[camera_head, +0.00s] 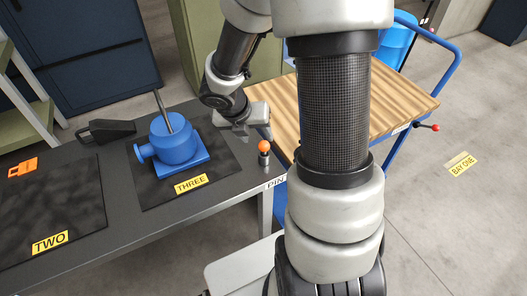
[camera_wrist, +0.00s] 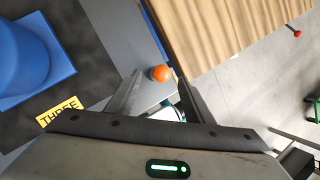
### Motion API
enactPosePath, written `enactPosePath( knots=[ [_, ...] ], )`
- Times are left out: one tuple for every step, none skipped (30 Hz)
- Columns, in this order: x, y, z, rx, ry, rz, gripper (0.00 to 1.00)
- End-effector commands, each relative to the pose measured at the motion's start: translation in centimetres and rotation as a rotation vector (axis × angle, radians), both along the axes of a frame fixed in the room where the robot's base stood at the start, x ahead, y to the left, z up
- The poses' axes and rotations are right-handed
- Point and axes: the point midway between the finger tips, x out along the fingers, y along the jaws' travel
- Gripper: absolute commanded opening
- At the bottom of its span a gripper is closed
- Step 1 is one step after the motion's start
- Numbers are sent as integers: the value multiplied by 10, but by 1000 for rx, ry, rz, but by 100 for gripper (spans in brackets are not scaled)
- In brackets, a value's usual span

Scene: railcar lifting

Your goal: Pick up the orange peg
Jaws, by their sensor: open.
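The orange peg (camera_head: 264,146), a round orange knob on a dark stem, stands upright near the front right edge of the dark table by the PIN label. In the wrist view its orange top (camera_wrist: 161,74) lies between the fingertips, a little beyond them. My gripper (camera_head: 260,127) is open and empty, just above and behind the peg in the head view. In the wrist view its two fingers (camera_wrist: 160,84) are spread to either side of the peg's top. The peg's lower part is mostly hidden in the wrist view.
A blue pump-like housing (camera_head: 173,143) with a grey rod stands on mat THREE (camera_head: 150,197), left of the peg. A wood-topped cart (camera_head: 400,105) stands close to the right of the table. An orange tag-like item (camera_head: 22,168) lies at far left.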

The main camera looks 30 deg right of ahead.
Motion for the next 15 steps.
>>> enactPosePath(
  knots=[
    [0,-1,-2,0,0,-1,47],
    [0,-2,-4,0,0,-1,47],
    [0,-3,-8,-1,0,-1,47],
    [0,-5,-12,-1,0,0,47],
    [0,-7,-16,0,1,-1,47],
    [0,-10,-23,2,1,-2,47],
    [0,-12,-28,1,1,-3,47],
    [0,-14,-33,1,2,-3,47],
    [0,-17,-37,1,2,0,47],
    [2,-18,-40,1,1,0,47],
    [3,-19,-43,1,0,-1,47],
    [4,-21,-46,1,0,-1,47],
    [4,-21,-48,0,0,0,47],
    [5,-22,-48,0,0,0,47],
    [5,-23,-49,-1,-1,0,47]
  ],
)
